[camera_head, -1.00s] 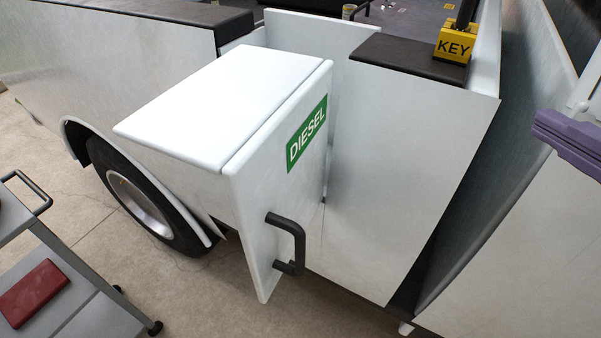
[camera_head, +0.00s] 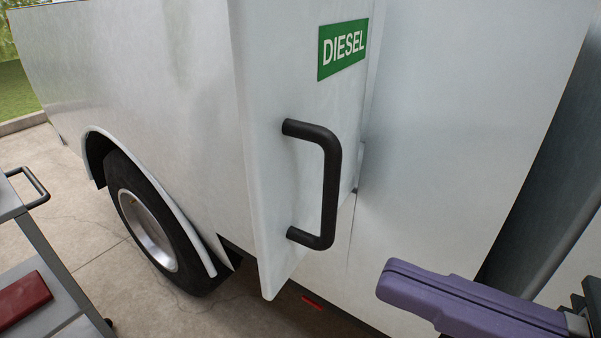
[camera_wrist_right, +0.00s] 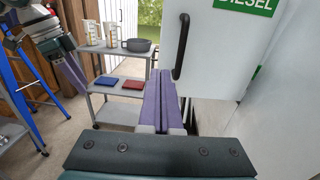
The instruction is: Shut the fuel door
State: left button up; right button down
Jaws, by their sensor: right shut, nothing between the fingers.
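The fuel door (camera_head: 275,120) is a white panel with a green DIESEL label (camera_head: 343,47) and a black bar handle (camera_head: 328,190). It stands out from the truck's white side. My right gripper (camera_head: 393,283) is low and right of the handle in the head view, shut and empty. In the right wrist view, its purple fingers (camera_wrist_right: 165,78) lie together, just left of and below the handle (camera_wrist_right: 181,47). I see no clear contact. My left gripper (camera_wrist_right: 70,75) shows at the left of the wrist view; its jaw gap cannot be made out.
A grey cart (camera_head: 40,240) with a red box (camera_head: 22,300) stands at the left. The wrist view also shows a blue box (camera_wrist_right: 107,81) and a dark pot (camera_wrist_right: 137,45) on it. A truck wheel (camera_head: 150,225) is left of the door. A blue ladder (camera_wrist_right: 20,95) stands far left.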

aim_at(265, 228)
jog(key=p+x, duration=0.2)
jog(key=x, duration=0.5)
jog(key=shift+w+a+r, duration=0.1)
jog(key=shift+w+a, duration=0.05)
jog(key=shift+a, duration=0.1)
jog(key=shift+w+a, duration=0.25)
jog(key=shift+a, duration=0.15)
